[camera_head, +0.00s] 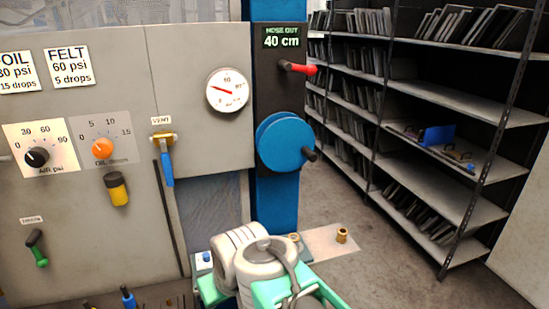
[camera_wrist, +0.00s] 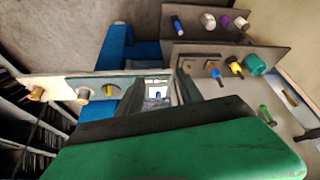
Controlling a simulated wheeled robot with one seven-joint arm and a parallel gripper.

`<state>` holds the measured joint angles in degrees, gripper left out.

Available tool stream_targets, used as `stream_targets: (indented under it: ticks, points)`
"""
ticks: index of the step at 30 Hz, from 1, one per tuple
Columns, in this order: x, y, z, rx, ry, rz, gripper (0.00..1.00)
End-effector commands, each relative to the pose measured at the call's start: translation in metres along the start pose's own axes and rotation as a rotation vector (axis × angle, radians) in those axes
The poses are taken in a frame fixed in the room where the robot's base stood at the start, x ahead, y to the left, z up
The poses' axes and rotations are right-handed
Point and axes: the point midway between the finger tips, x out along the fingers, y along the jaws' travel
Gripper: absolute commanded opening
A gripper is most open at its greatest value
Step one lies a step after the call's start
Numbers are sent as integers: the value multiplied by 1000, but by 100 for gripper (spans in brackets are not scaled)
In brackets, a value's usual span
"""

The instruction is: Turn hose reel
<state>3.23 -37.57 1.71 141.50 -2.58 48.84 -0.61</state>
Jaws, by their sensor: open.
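The hose reel (camera_head: 285,142) is a blue disc on a blue post (camera_head: 280,205), with a black crank knob (camera_head: 310,155) at its right side. A display (camera_head: 282,37) above it reads "HOSE OUT 40 cm". My gripper is low in front of the panel in the head view, below the reel and apart from it; its fingertips are hidden there. In the wrist view my gripper (camera_wrist: 160,90) is open, with dark fingers spread and nothing held. Blue parts (camera_wrist: 115,45) show beyond it; I cannot tell reel from post there.
A red lever (camera_head: 298,68) sits above the reel. The grey panel (camera_head: 200,60) carries a gauge (camera_head: 227,90), dials and a blue-handled vent valve (camera_head: 166,160). A bench plate (camera_head: 325,243) with brass fittings lies below. Shelving (camera_head: 465,115) stands right, with open floor before it.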

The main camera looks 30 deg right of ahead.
Motion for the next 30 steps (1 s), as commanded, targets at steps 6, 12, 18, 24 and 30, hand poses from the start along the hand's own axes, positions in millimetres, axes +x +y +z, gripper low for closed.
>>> stream_targets:
  ticks: [6,12,18,24,30]
  points:
    - [21,98,-99,54,369,27,44]
    - [-31,246,-154,85,822,161,44]
    - [-101,322,-151,86,1069,280,44]
    - [-112,334,-166,81,1110,296,44]
    - [-96,344,-201,80,1107,295,44]
